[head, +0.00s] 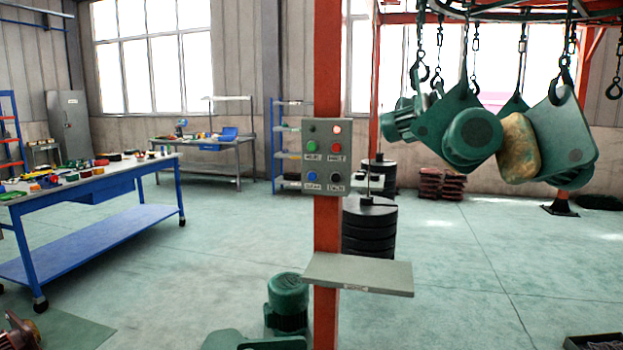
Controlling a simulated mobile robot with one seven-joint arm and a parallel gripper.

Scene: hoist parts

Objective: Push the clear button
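A grey control box (324,156) is fixed to the orange-red post in the middle of the head view. It has a green button (312,146) and a red button (335,146) in one row. Below them are a blue button (312,175) at left and a black button or knob (335,177) at right. A small label (312,187) under the blue button seems to read "CLEAR", but the print is blurred. At the top of the box, a red lamp (337,129) looks lit and a lamp (312,129) beside it looks dark. My gripper is not in view.
A grey shelf (358,273) juts from the post (328,230) below the box. A green motor (287,304) stands on the floor left of the post. Green parts (472,135) hang from hooks at right. A blue workbench (90,180) stands at left. Open floor lies between bench and post.

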